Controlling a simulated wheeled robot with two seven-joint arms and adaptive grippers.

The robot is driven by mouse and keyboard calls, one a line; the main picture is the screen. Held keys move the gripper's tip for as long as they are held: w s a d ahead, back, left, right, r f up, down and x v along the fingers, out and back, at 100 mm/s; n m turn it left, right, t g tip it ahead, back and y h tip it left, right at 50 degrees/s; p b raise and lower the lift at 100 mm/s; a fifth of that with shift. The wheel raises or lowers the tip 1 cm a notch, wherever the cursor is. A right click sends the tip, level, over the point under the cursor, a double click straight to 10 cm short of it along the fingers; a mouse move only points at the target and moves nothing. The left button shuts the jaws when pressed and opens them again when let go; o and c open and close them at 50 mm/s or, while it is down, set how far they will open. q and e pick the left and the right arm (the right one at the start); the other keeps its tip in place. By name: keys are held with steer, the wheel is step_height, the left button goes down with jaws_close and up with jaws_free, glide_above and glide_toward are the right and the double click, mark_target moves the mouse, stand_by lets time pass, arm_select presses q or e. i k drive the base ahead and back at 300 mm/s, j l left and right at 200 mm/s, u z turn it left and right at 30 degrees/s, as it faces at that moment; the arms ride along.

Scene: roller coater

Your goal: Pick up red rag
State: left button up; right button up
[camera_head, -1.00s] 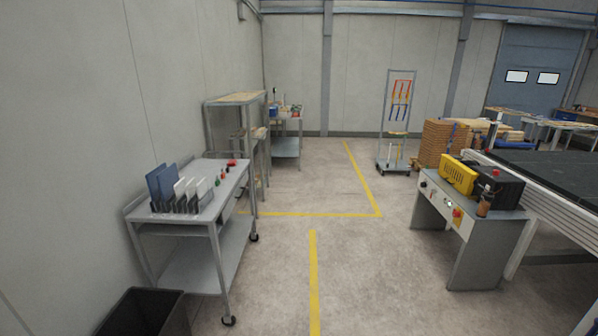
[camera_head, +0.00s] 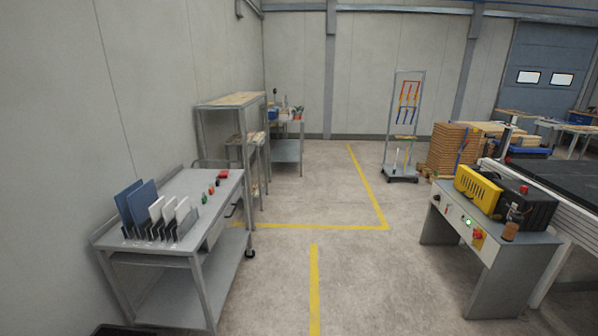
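Neither of my grippers is in view.
A rack holds blue and white panels (camera_head: 140,205) on the cart's near end. Grey shelving (camera_head: 232,105) stands behind the cart. A control desk (camera_head: 480,225) with a yellow box (camera_head: 476,186) stands at the right. The floor between is clear, with yellow lines (camera_head: 314,280).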

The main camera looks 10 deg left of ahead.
mark_target(223, 174)
steer(key=i, duration=2.5)
steer(key=u, duration=0.25)
